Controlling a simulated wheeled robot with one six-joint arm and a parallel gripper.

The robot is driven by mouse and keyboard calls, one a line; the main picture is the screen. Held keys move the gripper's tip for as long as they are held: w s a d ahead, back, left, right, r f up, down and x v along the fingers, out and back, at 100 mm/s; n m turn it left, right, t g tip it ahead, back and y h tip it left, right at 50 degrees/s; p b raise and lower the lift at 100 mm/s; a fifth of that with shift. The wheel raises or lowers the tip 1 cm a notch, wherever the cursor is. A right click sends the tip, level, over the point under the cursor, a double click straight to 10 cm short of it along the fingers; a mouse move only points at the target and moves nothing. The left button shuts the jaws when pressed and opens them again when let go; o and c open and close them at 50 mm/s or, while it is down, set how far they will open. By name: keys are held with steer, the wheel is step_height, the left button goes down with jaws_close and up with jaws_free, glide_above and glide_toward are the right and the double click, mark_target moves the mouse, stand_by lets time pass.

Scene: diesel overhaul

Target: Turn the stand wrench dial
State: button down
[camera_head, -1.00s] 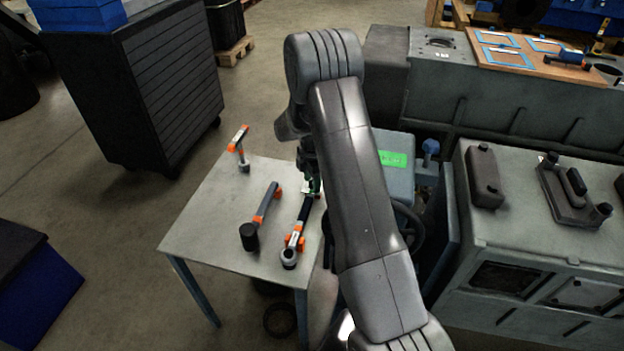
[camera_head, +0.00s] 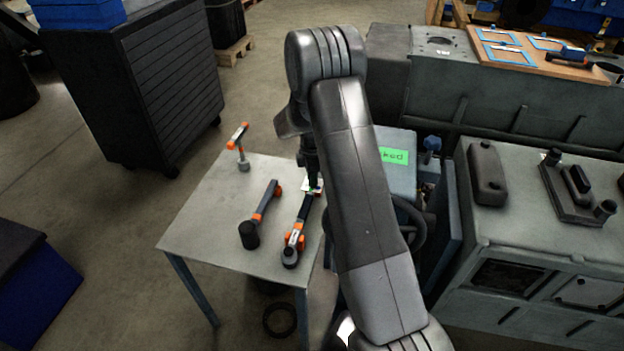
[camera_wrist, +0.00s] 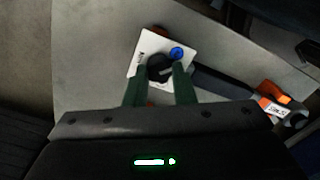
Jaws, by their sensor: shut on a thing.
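The dial (camera_wrist: 158,68) is a black knob on a white plate (camera_wrist: 146,48) with a blue round spot (camera_wrist: 177,53), seen in the wrist view. My gripper (camera_wrist: 166,75) has its two green fingers on either side of the knob and is shut on it. In the head view the white plate (camera_head: 312,186) shows at the table's right side under my gripper (camera_head: 313,178), and my arm hides part of that area. A dark wrench with orange parts (camera_head: 296,236) lies just in front of the plate; its orange part (camera_wrist: 272,96) shows at the right of the wrist view.
A handwheel (camera_head: 412,225) and a machine block (camera_head: 520,225) stand to the right. The table's left part is clear.

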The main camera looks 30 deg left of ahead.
steer(key=m+b, duration=0.1)
steer(key=m, duration=0.3)
steer(key=shift+w, duration=0.1)
steer(key=m+b, duration=0.1)
steer(key=m, duration=0.3)
steer(key=shift+m, duration=0.6)
steer(key=c, duration=1.2)
jaws_free()
step_height(320, 180, up, 14)
steer(key=shift+f, duration=0.1)
